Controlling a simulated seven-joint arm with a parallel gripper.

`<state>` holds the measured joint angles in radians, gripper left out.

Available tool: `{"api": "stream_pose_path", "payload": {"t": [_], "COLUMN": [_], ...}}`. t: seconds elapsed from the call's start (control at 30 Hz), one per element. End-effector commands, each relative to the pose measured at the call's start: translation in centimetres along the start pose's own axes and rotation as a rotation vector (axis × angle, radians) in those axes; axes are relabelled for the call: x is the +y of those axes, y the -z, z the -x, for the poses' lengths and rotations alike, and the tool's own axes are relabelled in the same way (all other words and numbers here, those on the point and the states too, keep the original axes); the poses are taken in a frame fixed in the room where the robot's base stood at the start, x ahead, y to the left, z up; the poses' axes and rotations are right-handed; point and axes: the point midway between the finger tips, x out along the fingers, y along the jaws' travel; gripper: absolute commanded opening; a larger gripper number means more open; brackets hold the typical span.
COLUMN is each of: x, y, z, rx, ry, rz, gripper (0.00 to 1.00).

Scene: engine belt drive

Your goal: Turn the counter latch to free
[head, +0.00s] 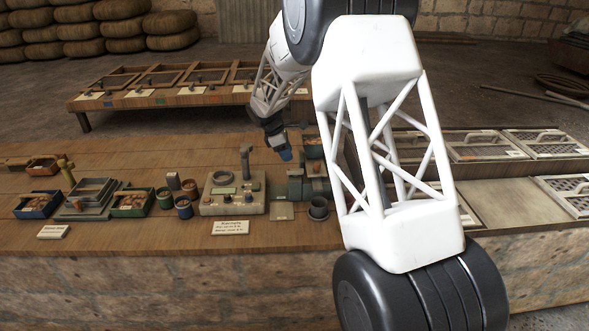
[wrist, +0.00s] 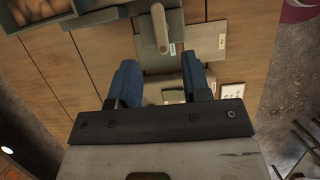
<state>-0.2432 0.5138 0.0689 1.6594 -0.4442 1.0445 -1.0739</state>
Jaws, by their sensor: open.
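My gripper (head: 284,153) is over the wooden counter, close to a grey-green fixture (head: 296,186) right of the middle. In the wrist view my gripper (wrist: 160,78) has its two blue fingers apart, with nothing held between them. Ahead of the fingers is a pale upright lever (wrist: 160,28) on a grey-green block (wrist: 145,47), with a small label beside it. It may be the counter latch, but I cannot be sure. The fingers look apart from the lever. Its turned position is unclear, and no wording on the label is readable.
A beige panel (head: 232,204) with a tall post and knobs stands left of the fixture. A dark cup (head: 318,209) is close on the right. Bins and small pots crowd the counter's left part.

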Motion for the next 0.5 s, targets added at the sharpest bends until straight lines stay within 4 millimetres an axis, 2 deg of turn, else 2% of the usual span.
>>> {"api": "stream_pose_path", "payload": {"t": [0.27,0.5], "x": [0.0,-0.1], "y": [0.0,0.0], "z": [-1.2,-4.0], "rx": [0.0,0.0], "ry": [0.0,0.002], "rz": [-0.001,-0.001], "gripper": [0.44,0.44]}}
